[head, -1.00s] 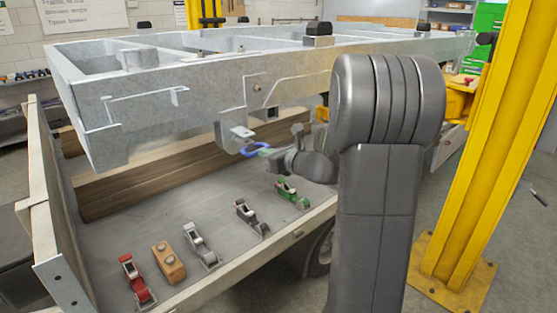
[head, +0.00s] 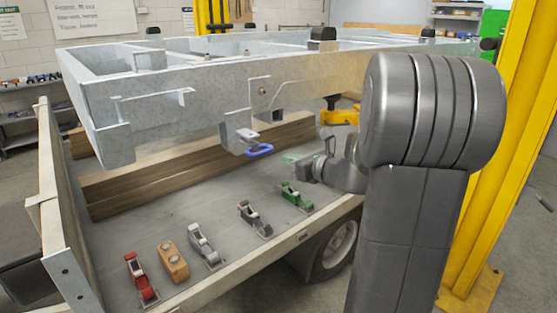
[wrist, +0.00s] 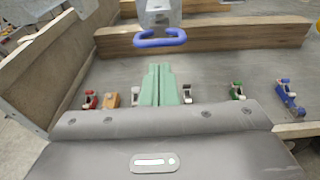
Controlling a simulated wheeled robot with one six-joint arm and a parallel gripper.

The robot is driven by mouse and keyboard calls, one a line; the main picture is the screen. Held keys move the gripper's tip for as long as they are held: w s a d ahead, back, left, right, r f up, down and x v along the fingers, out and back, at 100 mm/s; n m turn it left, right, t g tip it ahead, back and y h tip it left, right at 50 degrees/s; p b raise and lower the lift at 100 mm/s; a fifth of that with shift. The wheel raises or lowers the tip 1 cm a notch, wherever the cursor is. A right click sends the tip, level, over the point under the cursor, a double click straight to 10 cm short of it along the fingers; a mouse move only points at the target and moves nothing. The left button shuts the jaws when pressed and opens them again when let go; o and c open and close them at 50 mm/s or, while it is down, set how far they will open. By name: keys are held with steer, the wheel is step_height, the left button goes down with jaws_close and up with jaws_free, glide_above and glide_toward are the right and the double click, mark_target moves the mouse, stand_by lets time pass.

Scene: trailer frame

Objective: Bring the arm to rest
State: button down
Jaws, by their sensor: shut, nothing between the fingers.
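My gripper (head: 290,157) shows in the head view at the end of my grey arm, low over the trailer bed, partly hidden by my own wrist. In the wrist view its two green fingers (wrist: 160,86) lie side by side, shut and empty. A blue loop (head: 259,151) hangs from a bracket (head: 240,133) on the galvanized frame. The loop is left of the fingertips and apart from them. It also shows ahead of the fingers in the wrist view (wrist: 160,40).
A row of tools stands on the bed: a red one (head: 140,277), a wooden block (head: 172,261), grey ones and a green one (head: 296,196). A blue one (wrist: 288,98) shows in the wrist view. Timber beams (head: 190,172) lie behind. A yellow post (head: 500,150) stands at right.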

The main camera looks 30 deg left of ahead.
mark_target(264, 152)
steer(key=v, duration=0.5)
steer(key=shift+d+b, duration=0.1)
steer(key=shift+b, duration=0.2)
steer(key=p+x, duration=0.1)
steer(key=x, duration=1.2)
steer(key=shift+w+a+p, duration=0.15)
steer(key=shift+a+p, duration=0.1)
steer(key=shift+p, duration=0.15)
steer(key=shift+f, duration=0.1)
